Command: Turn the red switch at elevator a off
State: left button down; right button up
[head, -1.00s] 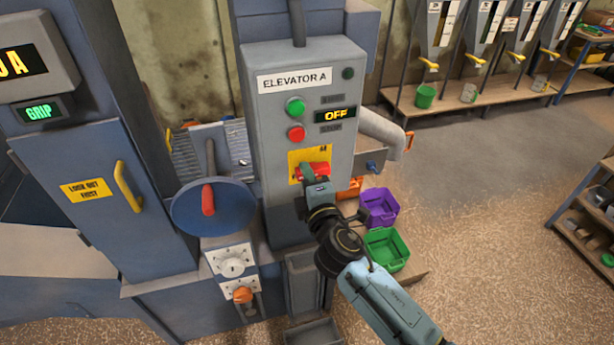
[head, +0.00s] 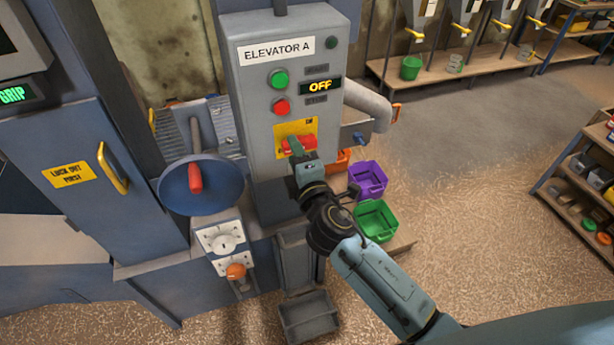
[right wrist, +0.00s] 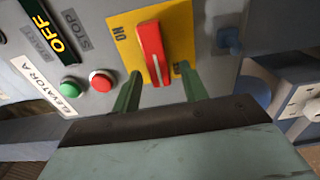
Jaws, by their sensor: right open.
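The red switch (head: 309,143) sits on a yellow plate (head: 282,130) low on the grey panel marked ELEVATOR A (head: 252,95). The display (head: 320,86) above it reads OFF. In the right wrist view the red handle (right wrist: 151,50) lies crosswise on the panel, turned away from the ON mark (right wrist: 122,33). My right gripper (head: 300,152) is at the switch and open. In the right wrist view its green fingers (right wrist: 160,80) stand apart on either side of the handle's near end. Contact cannot be told. My left gripper is not in view.
A green button (head: 279,78) and a red button (head: 281,105) are above the switch. A blue disc with a red handle (head: 195,178) stands left of the panel. Purple (head: 367,180) and green (head: 376,220) bins are on the right. Open floor lies farther right.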

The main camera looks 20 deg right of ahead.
jog(key=s+b, duration=0.2)
jog(key=s, duration=1)
jog(key=shift+d, duration=0.2)
jog(key=s+d+f+m+g+b, duration=0.1)
jog(key=s+f+m+g+b, duration=0.15)
jog(key=f, duration=1.05)
jog(key=s+d+f+m+g+b, duration=0.1)
jog(key=s+f+m+g, duration=0.15)
jog(key=f, duration=1.05)
jog(key=s+d+f+m+g+b, duration=0.1)
jog(key=s+d+f+g+b, duration=0.2)
jog(key=f, duration=0.9)
jog(key=s+d+f+m+g+b, duration=0.1)
jog(key=s+d+f+m+g, duration=0.1)
jog(key=s+f, duration=0.6)
jog(key=s+d+f+m+g+b, duration=0.1)
jog(key=s+f+m+g, duration=0.3)
jog(key=s+f, duration=0.4)
jog(key=s+d+f+m+g+b, duration=0.1)
jog(key=s+d+f+m+g, duration=0.2)
jog(key=s+f, duration=0.5)
jog(key=s+m, duration=0.1)
jog(key=s, duration=0.4)
jog(key=shift+h, duration=0.3)
